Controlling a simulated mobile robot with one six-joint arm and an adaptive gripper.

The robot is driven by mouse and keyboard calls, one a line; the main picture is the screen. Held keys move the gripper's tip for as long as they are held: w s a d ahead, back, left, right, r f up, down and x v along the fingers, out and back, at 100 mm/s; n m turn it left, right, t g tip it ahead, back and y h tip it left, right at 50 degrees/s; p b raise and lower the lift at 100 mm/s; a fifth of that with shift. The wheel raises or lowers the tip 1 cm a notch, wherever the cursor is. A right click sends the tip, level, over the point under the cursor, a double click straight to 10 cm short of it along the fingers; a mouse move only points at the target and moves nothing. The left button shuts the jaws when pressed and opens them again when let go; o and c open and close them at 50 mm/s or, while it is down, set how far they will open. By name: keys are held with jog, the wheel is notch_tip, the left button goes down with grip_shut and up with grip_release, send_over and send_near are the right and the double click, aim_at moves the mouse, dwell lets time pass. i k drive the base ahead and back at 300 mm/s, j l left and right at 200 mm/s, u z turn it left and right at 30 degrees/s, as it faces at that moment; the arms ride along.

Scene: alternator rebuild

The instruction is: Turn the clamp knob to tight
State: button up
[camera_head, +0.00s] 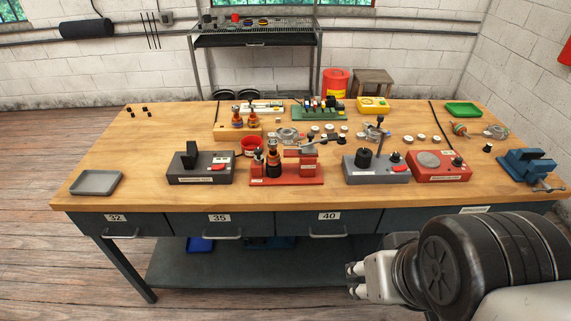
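Several bench fixtures carry dark knobs, and their labels are too small to read, so I cannot tell for sure which is the clamp knob. A grey fixture (376,176) right of centre has a black cylinder (365,158), a small dark knob (396,157) and an upright post. A red box (438,174) beside it has a round grey disc and a black knob (457,162). A blue vise (527,165) sits at the right end. My gripper (353,281) is in front of the bench, below the top, touching nothing visible; its finger opening is unclear.
The wooden bench top (130,160) holds a red fixture (287,181), a grey fixture with a black block (200,176), a grey tray (96,182) and a green tray (463,109). Small parts crowd the middle. Drawers (225,222) line the front. The left part is mostly clear.

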aim_at(259, 159)
jog(key=i+j, duration=0.15)
jog(key=i, duration=0.25)
jog(key=i+j, duration=0.15)
jog(key=i, duration=0.2)
jog(key=i+j, duration=0.15)
jog(key=i, duration=0.25)
jog(key=j+u, duration=0.05)
